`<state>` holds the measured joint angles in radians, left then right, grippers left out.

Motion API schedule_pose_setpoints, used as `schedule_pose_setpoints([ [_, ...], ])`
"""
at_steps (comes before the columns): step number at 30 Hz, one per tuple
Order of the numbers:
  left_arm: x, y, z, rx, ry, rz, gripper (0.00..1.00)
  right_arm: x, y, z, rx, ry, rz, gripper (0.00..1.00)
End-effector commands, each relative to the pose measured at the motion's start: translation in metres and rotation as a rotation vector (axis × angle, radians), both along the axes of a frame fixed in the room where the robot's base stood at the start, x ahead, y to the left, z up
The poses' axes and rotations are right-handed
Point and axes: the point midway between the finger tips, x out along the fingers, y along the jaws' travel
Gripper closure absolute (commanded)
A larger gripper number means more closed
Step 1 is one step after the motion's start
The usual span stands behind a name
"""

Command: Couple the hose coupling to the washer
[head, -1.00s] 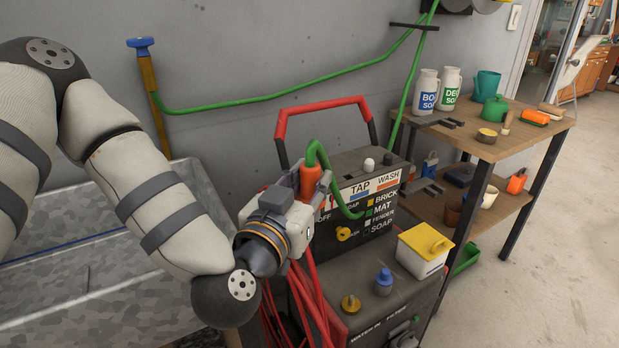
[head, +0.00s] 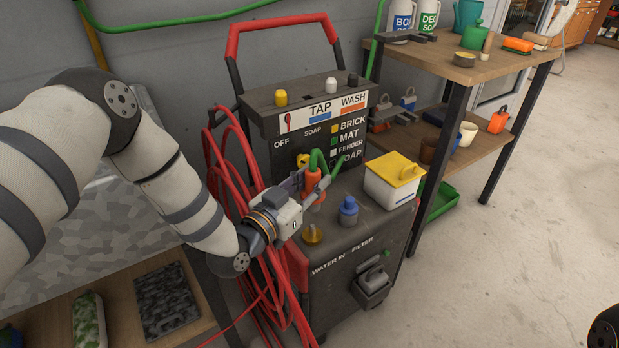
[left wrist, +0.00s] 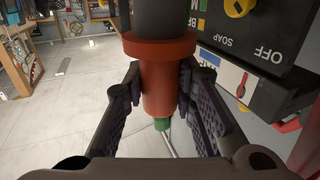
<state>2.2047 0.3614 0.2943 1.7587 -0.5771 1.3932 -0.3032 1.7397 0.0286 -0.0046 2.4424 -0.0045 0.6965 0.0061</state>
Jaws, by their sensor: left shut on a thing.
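The orange hose coupling (head: 314,190), with the green hose (head: 320,160) at its upper end, is between the fingers of my left gripper (head: 312,184). The gripper is shut on it. The left wrist view shows both fingers against the orange coupling (left wrist: 159,92). The washer (head: 330,285) is a dark machine with a red handle. Its brass fitting (head: 312,234) is above the "WATER IN" label, with a blue fitting (head: 348,211) to its right. The coupling appears above and apart from the brass fitting. My right gripper is not in view.
A red hose (head: 240,190) hangs in coils on the washer's left side. A white box with a yellow lid (head: 393,185) sits on the washer's deck. A wooden shelf table (head: 490,73) stands to the right. The floor at right is clear.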

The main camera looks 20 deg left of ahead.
Motion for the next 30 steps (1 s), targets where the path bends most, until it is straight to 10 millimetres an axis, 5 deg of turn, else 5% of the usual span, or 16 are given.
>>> schedule_pose_setpoints([
  [7,0.0,0.0,0.004,0.002,-0.003,0.0,1.0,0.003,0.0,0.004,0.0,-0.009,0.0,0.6],
  [18,-0.001,0.0,-0.045,0.002,0.004,0.001,1.0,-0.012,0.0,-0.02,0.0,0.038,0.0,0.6],
  [30,-0.004,0.0,-0.041,0.002,-0.002,-0.017,1.0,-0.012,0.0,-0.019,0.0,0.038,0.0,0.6],
])
